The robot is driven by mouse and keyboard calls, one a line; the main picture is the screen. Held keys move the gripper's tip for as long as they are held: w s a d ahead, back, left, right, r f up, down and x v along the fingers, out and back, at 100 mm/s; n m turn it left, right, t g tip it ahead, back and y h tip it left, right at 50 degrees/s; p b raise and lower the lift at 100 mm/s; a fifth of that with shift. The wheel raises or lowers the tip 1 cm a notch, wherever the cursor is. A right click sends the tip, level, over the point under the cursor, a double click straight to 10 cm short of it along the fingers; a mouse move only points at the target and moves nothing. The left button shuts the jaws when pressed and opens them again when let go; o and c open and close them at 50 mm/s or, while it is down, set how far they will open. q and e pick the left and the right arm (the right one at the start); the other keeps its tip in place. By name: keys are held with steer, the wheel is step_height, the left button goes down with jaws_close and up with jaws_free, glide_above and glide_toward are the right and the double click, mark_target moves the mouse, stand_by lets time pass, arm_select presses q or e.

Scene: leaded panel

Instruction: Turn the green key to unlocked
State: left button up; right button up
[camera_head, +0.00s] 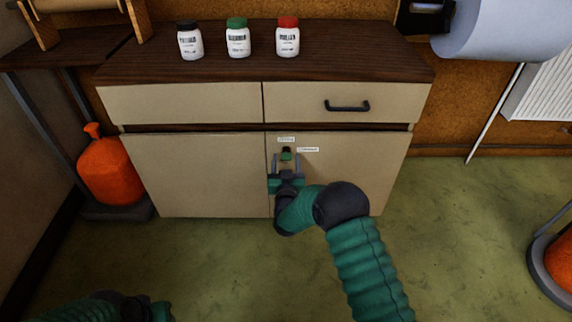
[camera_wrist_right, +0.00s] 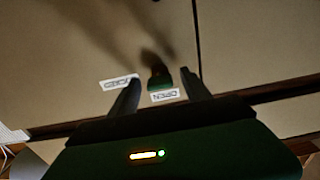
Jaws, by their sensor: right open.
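The small green key (camera_head: 287,155) sits in the upper part of the cabinet's right door, near its left edge. It also shows in the right wrist view (camera_wrist_right: 158,78). A white label (camera_head: 286,139) is above it and another (camera_head: 308,149) to its right. In the upside-down wrist view they appear to read OPEN (camera_wrist_right: 163,95) and LOCKED (camera_wrist_right: 118,82). My right gripper (camera_head: 286,160) is open at the door, one finger on either side of the key, with gaps visible. The key's exact angle is hard to tell.
The cabinet (camera_head: 195,175) has a drawer with a dark handle (camera_head: 347,106) above this door. Three bottles with black (camera_head: 190,42), green (camera_head: 237,38) and red (camera_head: 287,36) caps stand on top. An orange container (camera_head: 108,172) is at left. The floor in front is clear.

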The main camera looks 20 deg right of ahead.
steer(key=shift+c, duration=0.3)
jaws_close()
